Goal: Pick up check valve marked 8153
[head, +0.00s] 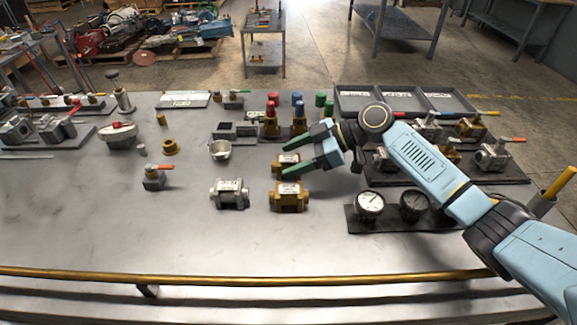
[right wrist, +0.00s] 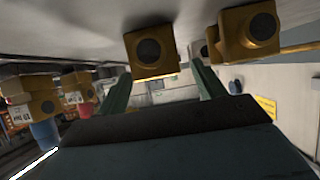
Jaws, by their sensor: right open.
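Two brass block-shaped valves with white labels stand on the grey bench in the head view, one nearer (head: 289,197) and one behind it (head: 286,170). A steel valve (head: 229,194) of similar shape, also labelled, stands to their left. The label numbers are too small to read, so I cannot tell which is 8153. My right gripper (head: 287,160) is open, its green fingers at the rear brass valve and partly covering it. In the right wrist view the open fingers (right wrist: 160,72) point toward a brass valve (right wrist: 151,50), with more brass beside it. My left gripper is not in view.
Gauges (head: 369,204) and a dark rack of valves (head: 495,155) lie right, near my right arm. Red, blue and green-capped fittings (head: 298,118) stand behind the brass valves. A small red-handled valve (head: 153,178) stands left. The bench front (head: 200,246) is clear.

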